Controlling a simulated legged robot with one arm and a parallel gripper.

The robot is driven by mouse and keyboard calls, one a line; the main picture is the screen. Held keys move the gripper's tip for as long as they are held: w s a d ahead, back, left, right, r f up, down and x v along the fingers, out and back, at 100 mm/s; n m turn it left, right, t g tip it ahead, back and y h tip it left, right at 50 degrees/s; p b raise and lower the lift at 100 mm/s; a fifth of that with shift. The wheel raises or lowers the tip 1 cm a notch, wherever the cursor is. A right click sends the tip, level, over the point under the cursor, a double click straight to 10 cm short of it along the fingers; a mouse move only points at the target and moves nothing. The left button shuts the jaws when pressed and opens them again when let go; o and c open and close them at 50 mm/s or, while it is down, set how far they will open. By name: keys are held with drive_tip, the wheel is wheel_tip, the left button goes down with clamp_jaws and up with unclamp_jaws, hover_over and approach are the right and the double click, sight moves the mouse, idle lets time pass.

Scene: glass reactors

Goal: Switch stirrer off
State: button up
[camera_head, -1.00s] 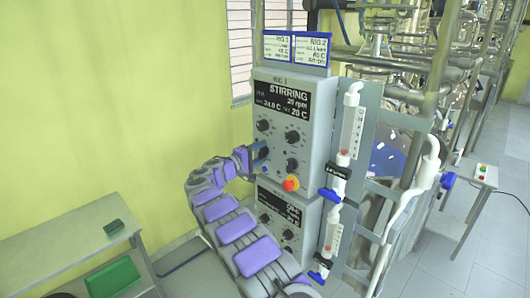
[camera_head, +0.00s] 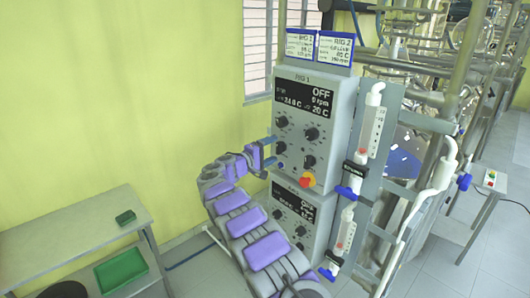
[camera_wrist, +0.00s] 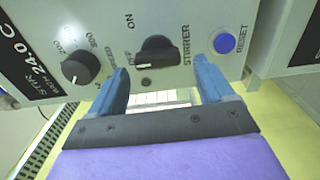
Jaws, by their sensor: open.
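The rig 1 control box (camera_head: 345,105) stands near the middle of the head view. Its display (camera_head: 304,97) reads OFF and 0 rpm. The black stirrer knob (camera_wrist: 158,52) is in the wrist view, between the ON and OFF labels; its pale mark is on the OFF side. My gripper (camera_head: 270,151) is at the left side of the panel in the head view. In the wrist view my gripper (camera_wrist: 162,84) has its two blue fingers wide apart, below and either side of the knob, with nothing between them. The knob looks clear of the fingers.
A blue reset button (camera_wrist: 224,43) is close to the right finger, and the speed knob (camera_wrist: 80,65) is to the left. A red button (camera_head: 307,180) is low on the panel. A flow tube (camera_head: 371,130) stands at right. A bench (camera_head: 70,235) is at lower left.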

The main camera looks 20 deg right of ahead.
drive_tip(key=w+v, duration=0.1)
drive_tip(key=v, duration=1.8)
drive_tip(key=s+d+r+m+g+y+b, duration=0.1)
drive_tip(key=s+d+g+b, duration=0.1)
drive_tip(key=s+d, duration=0.4)
drive_tip(key=s+d+r+m+g+b, duration=0.1)
drive_tip(key=s+d+g, duration=0.2)
drive_tip(key=s+d, duration=0.3)
drive_tip(key=s+d+f+m+g+y+b, duration=0.1)
drive_tip(key=s+d+m+g+y+b, duration=0.15)
drive_tip(key=s, duration=1.05)
drive_tip(key=s+a+f+y+b, duration=0.1)
drive_tip(key=s+a+f+y, duration=0.2)
drive_tip(key=s, duration=0.5)
drive_tip(key=s+f+y+b, duration=0.1)
drive_tip(key=s+f+y, duration=0.35)
drive_tip(key=s, duration=0.35)
drive_tip(key=s+a+f+y+b, duration=0.1)
drive_tip(key=s+a+f+y, duration=0.2)
drive_tip(key=s+a, duration=0.4)
drive_tip(key=s+a+f+y+b, duration=0.1)
drive_tip(key=s+a+f+y, duration=0.2)
drive_tip(key=s+a+f, duration=0.3)
drive_tip(key=s+a, duration=0.1)
drive_tip(key=s, duration=0.2)
drive_tip(key=shift+s+a, duration=0.3)
drive_tip(key=shift+s, duration=0.05)
